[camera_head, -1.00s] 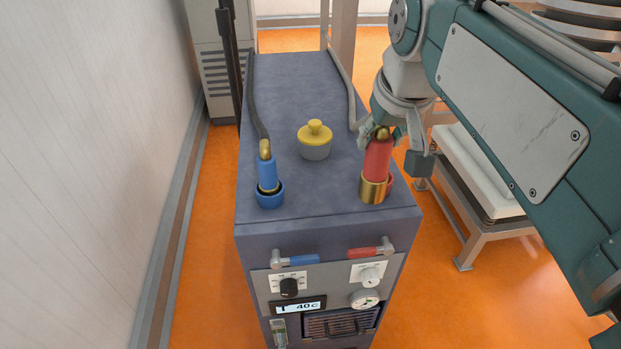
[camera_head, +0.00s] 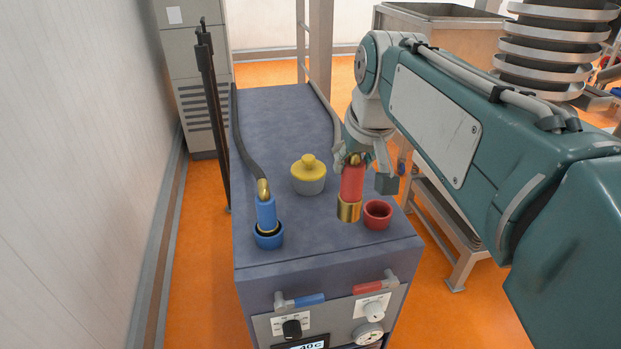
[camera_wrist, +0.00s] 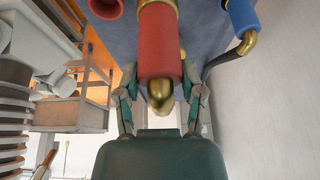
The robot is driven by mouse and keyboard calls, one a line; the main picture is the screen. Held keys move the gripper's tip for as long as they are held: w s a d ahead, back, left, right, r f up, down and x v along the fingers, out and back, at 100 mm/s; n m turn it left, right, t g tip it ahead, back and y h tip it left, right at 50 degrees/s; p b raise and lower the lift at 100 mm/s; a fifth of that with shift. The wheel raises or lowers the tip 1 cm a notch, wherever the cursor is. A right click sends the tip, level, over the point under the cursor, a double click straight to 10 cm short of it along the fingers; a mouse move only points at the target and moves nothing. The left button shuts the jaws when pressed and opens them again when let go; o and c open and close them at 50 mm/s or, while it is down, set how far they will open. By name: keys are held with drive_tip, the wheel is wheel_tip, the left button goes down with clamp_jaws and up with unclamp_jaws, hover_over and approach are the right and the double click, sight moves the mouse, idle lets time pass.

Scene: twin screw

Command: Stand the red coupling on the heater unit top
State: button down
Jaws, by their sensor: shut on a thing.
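The red coupling (camera_head: 352,184) has a brass lower collar and stands upright. My gripper (camera_head: 357,160) is shut on its upper end; in the wrist view the two fingers (camera_wrist: 158,98) flank the red sleeve (camera_wrist: 159,45). The coupling is over the heater unit top (camera_head: 290,125), left of the red socket ring (camera_head: 378,214) and apart from it. Whether its brass end touches the top, I cannot tell. The red ring shows open and empty.
A blue coupling (camera_head: 266,213) with a dark hose stands in a blue ring (camera_head: 268,237) at the left. A yellow-capped grey knob (camera_head: 308,174) sits mid-top. A red-handled valve (camera_head: 370,287) is on the front. Clear top surface lies between the blue and red couplings.

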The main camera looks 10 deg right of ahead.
drive_tip(key=w+a+f, duration=0.2)
drive_tip(key=w+f, duration=0.7)
drive_tip(key=f, duration=0.1)
drive_tip(key=shift+a+f, duration=0.2)
drive_tip(key=shift+f, duration=0.2)
drive_tip(key=shift+c, duration=1)
unclamp_jaws()
drive_tip(key=shift+f, duration=0.15)
